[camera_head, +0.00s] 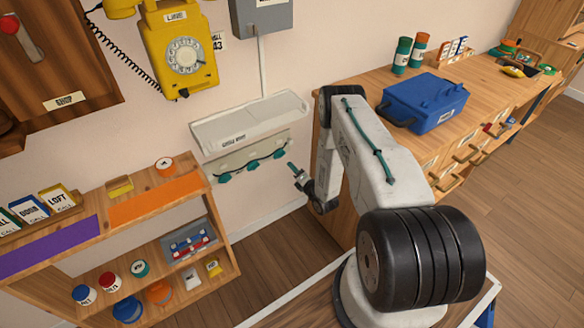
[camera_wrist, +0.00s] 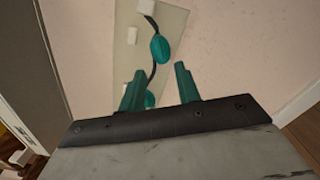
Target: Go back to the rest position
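My gripper (camera_head: 292,170) is in front of the wall, just right of the white wall shelf and the panel beneath it. A teal oval piece (camera_wrist: 160,48) on a dark cord shows beyond the fingertips, on a pale panel (camera_wrist: 125,40). Another teal piece is partly hidden behind the left finger. In the head view my arm is folded, with its white links bending down toward the wall.
A yellow dial phone (camera_head: 184,56) hangs on the wall. A wooden shelf (camera_head: 120,235) with jars and cards stands at left. A wooden bench (camera_head: 350,90) at right holds a blue toolbox (camera_head: 422,102) and several cans. Wooden floor is clear between shelf and bench.

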